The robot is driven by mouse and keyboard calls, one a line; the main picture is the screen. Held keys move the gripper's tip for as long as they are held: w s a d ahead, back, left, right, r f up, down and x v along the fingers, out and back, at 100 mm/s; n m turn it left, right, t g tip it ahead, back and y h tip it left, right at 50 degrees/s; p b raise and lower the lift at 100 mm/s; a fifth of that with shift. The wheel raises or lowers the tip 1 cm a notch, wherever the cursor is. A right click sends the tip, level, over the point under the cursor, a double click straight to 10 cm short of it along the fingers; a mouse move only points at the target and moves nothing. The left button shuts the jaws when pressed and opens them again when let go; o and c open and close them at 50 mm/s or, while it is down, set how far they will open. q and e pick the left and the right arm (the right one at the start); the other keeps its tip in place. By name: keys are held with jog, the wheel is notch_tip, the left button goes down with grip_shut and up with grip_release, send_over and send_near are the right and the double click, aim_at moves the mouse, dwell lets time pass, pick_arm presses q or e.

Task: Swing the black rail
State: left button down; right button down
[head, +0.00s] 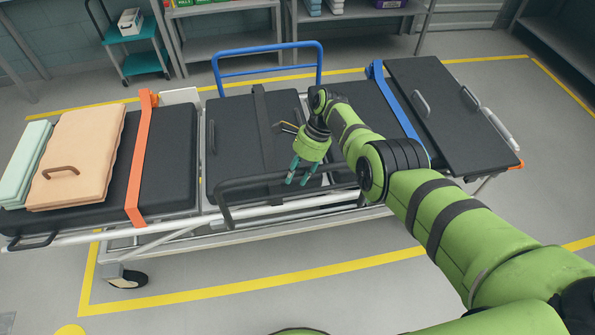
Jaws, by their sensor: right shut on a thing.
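The black rail (252,181) runs along the near side of a wheeled stretcher (170,233), beside the middle black mattress section (228,132). Its left end bends down towards the stretcher's frame. My right gripper (299,180) reaches in from the right and is shut on the upper bar of the rail, around its middle. The fingers and wrist cover a short piece of the bar. My forearm hides part of the mattress and the rail's right end. My left gripper is not in view.
A raised blue rail (262,66) stands on the far side. An orange strap (141,160) and a blue strap (395,105) cross the mattress. A peach cushion (85,140) and mint cushion (22,165) lie at left. Open floor (230,315) lies in front.

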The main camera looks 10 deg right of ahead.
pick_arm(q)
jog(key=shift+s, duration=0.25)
pick_arm(e)
jog(key=shift+w+r, duration=0.15)
jog(key=shift+w, duration=0.15)
jog(key=c, duration=0.8)
grip_release()
jog(key=shift+w, duration=0.1)
jog(key=shift+c, duration=0.2)
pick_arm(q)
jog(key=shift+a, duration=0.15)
pick_arm(e)
jog(key=shift+w+d+r, duration=0.15)
jog(key=shift+r, duration=0.25)
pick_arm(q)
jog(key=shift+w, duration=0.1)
pick_arm(e)
jog(key=v, duration=1.1)
jog(key=shift+s, duration=0.3)
